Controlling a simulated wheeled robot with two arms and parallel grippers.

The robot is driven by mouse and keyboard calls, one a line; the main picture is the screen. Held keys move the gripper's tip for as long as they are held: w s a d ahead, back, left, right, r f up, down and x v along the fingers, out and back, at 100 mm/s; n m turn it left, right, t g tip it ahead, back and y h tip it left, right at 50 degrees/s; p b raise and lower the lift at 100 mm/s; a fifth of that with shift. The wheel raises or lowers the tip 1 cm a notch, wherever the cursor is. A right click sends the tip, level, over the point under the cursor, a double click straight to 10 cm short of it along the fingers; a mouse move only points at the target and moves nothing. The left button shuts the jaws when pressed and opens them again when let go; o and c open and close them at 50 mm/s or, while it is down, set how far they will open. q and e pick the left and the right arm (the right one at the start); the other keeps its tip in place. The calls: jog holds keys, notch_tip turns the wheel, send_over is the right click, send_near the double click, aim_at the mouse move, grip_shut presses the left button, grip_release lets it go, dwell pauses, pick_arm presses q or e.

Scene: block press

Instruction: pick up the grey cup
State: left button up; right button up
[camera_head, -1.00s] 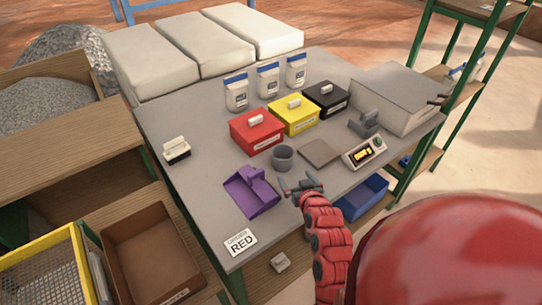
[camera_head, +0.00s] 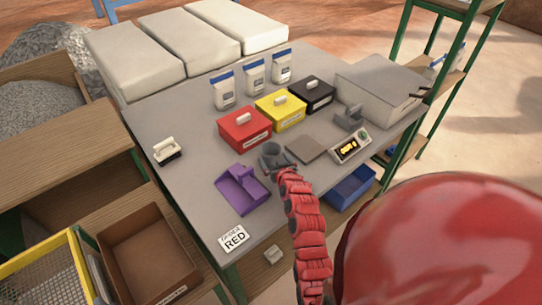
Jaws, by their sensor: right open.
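The grey cup (camera_head: 270,149) stands upright on the grey table, just in front of the red box and right of the purple scoop. My right gripper (camera_head: 281,162) is at the near side of the cup, with its arm coming up from below. The gripper is open. It overlaps the lower part of the cup in the picture, and I cannot tell whether its fingers touch or reach around it. My left gripper is not in view.
Close by are the purple scoop (camera_head: 242,189), the red box (camera_head: 244,130) and a flat grey-brown plate (camera_head: 305,150). A scale with a lit display (camera_head: 350,148) stands to the right.

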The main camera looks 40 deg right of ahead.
aim_at(269, 150)
jog(key=p+x, duration=0.1)
jog(key=x, duration=0.2)
jog(key=shift+r, duration=0.2)
jog(key=shift+x, duration=0.85)
jog(key=c, duration=1)
